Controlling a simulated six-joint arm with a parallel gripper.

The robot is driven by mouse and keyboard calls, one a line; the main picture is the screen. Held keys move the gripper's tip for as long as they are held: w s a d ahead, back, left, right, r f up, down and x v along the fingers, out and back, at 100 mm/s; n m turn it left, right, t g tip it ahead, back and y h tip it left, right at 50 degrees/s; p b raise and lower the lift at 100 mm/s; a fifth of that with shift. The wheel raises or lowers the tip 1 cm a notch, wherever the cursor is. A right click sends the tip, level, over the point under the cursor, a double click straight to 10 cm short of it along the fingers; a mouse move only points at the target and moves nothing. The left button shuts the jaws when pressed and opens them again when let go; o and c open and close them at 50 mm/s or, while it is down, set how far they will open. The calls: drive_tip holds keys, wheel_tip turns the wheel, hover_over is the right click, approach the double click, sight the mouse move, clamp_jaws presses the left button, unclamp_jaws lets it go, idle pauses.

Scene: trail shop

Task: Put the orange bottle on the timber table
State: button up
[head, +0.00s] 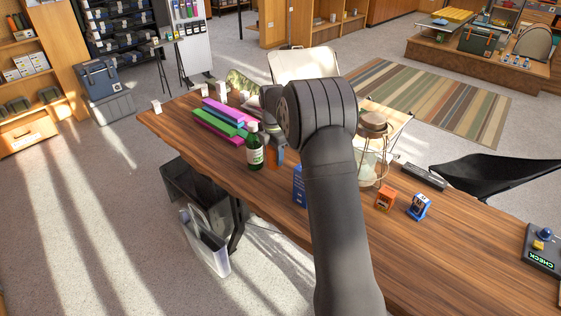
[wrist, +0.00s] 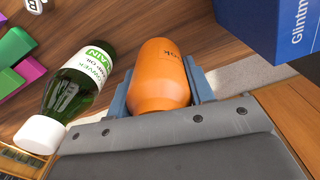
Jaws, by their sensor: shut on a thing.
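The orange bottle (wrist: 158,80) is between the blue fingers of my gripper (wrist: 162,88) in the wrist view, one finger on each side, and the gripper is shut on it. In the head view only a small part of the orange bottle (head: 273,159) shows below my gripper (head: 276,148); my wrist and arm hide the rest. The timber table (head: 470,255) is a long brown wood top running under the arm. The bottle is over the table top; I cannot tell whether its base touches the wood.
A green bottle with a white label (head: 255,152) stands close left of the orange bottle. Pink and green boxes (head: 218,118) lie beyond it. A blue box (head: 299,186) stands right, partly behind my arm. A lantern (head: 371,150) and small orange (head: 385,198) and blue (head: 419,206) items sit further right.

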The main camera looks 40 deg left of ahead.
wheel_tip(320, 180, down, 8)
drive_tip(key=shift+f, duration=0.25)
drive_tip(key=shift+f, duration=0.15)
drive_tip(key=o, duration=1.1)
wheel_tip(320, 180, up, 12)
drive_tip(key=shift+r, duration=0.2)
